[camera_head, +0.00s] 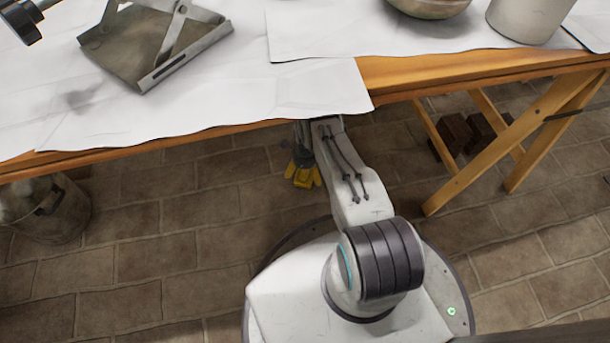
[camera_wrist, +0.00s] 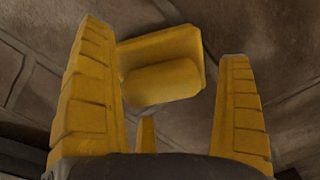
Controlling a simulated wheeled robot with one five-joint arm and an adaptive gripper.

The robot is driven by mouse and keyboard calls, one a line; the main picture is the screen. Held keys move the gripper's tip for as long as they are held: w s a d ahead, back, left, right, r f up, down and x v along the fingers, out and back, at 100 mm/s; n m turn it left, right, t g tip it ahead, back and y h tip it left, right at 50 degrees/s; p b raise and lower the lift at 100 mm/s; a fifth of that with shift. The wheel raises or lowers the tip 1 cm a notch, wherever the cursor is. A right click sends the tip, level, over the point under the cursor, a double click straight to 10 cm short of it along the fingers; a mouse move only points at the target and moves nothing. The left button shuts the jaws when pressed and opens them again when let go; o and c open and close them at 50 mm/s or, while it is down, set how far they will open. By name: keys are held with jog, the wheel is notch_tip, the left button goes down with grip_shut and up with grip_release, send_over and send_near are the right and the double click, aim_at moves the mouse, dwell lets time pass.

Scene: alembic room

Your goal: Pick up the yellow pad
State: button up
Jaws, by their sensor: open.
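The yellow pad (camera_wrist: 162,66) shows in the wrist view on or just above the brown stone floor, a flat piece with a rounded raised part facing me. My gripper (camera_wrist: 165,90) is open, its two ridged yellow fingers on either side of the picture. The pad lies between and beyond the fingertips, nearer the left finger, with no clear contact. In the head view my gripper (camera_head: 303,174) is low under the table's front edge. The yellow there blends together, so I cannot tell pad from fingers.
A wooden table (camera_head: 440,72) covered with white sheets stands over my gripper. On it are a metal dustpan-like piece (camera_head: 150,45), a bowl (camera_head: 430,8) and a pale pot (camera_head: 528,18). A metal bucket (camera_head: 50,210) stands at left; dark bricks (camera_head: 468,132) lie beneath the table.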

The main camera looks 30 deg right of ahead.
grip_shut()
dwell(0.8)
jog(key=shift+r, duration=0.15)
